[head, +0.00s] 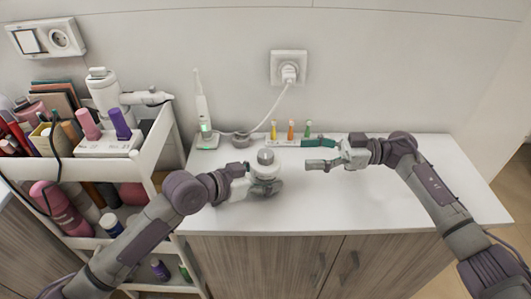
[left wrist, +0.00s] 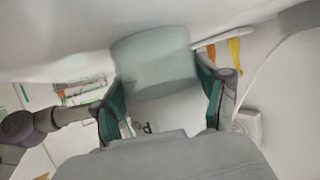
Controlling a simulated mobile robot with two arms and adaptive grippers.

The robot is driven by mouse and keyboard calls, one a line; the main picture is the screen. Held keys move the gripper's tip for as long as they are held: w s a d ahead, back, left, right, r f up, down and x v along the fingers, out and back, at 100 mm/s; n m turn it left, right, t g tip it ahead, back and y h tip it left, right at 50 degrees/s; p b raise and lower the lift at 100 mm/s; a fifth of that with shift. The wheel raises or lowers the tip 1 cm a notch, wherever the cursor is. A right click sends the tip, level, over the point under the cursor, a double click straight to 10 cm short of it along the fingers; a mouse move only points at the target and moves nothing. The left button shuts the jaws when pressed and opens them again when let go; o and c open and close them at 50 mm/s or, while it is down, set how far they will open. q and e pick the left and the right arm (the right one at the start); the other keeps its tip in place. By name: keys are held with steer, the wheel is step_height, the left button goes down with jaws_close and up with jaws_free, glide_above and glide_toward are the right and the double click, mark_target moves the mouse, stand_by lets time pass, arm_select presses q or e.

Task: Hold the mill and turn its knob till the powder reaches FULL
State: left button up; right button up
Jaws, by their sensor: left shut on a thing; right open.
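The mill (head: 264,171) stands on the white counter, with a round grey knob (head: 265,156) on top. My left gripper (head: 266,185) is shut around the mill's body from the left and front. In the left wrist view, a pale grey-green cylinder (left wrist: 155,62) of the mill shows between the two teal-padded fingers. Below it is a white surface with dark letters, partly hidden, reading "Po". The powder level and the FULL mark cannot be made out. My right gripper (head: 318,154) is open and empty, to the right of the mill and apart from it.
Behind, a white holder (head: 283,141) carries yellow, orange and green items. A charging device (head: 203,112) and a plugged-in cable (head: 271,112) stand near the wall. A loaded cosmetics cart (head: 150,168) is at left. The counter's right part (head: 360,207) is clear.

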mark_target(265, 153)
steer(key=a, duration=1)
steer(key=shift+s+a, duration=0.15)
steer(key=shift+a, duration=0.2)
steer(key=c, duration=1.2)
